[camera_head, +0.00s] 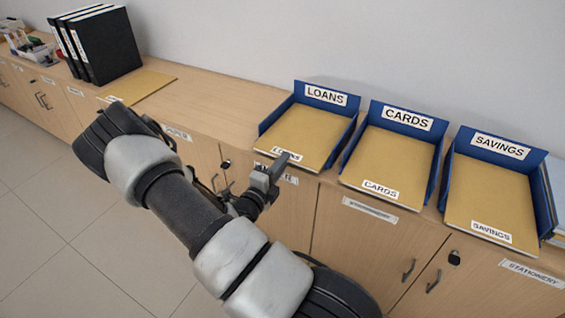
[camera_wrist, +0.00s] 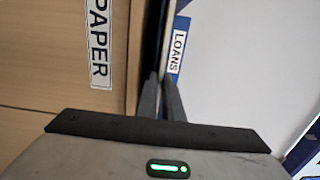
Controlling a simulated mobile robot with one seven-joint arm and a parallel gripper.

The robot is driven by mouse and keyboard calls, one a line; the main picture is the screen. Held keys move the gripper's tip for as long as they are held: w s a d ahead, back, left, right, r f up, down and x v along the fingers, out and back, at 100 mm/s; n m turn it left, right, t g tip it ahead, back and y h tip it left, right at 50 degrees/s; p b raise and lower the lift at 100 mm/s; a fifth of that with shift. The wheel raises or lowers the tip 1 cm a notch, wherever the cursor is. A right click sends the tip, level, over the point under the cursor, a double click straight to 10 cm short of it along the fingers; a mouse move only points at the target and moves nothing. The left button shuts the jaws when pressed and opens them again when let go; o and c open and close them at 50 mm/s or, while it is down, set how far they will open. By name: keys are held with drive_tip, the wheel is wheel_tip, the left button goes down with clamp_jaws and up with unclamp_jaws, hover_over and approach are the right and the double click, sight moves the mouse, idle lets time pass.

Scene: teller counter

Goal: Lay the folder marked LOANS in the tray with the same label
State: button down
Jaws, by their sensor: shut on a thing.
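The blue LOANS tray (camera_head: 355,128) stands on the counter, leftmost of three trays. The tan LOANS folder (camera_head: 305,130) lies within it, label at the front edge and partly covered by my finger. My gripper (camera_head: 283,163) is at that front edge, shut on the folder. In the wrist view my fingers (camera_wrist: 162,98) are close together, and the folder is almost edge-on and hard to make out. The tray's LOANS label (camera_wrist: 178,52) shows just beyond them. Whether the folder rests fully on the tray floor cannot be told.
The CARDS tray (camera_head: 436,130) and SAVINGS tray (camera_head: 540,190) stand to the right, each with a labelled folder. Another tan folder (camera_head: 142,85) lies on the counter at left by black binders (camera_head: 108,45). Counter between it and the LOANS tray is clear.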

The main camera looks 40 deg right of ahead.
drive_tip(key=c, duration=1.8)
unclamp_jaws()
drive_tip(key=shift+c, duration=0.2)
drive_tip(key=p+v, duration=0.2)
drive_tip(key=v, duration=1.5)
drive_tip(key=shift+a, duration=0.25)
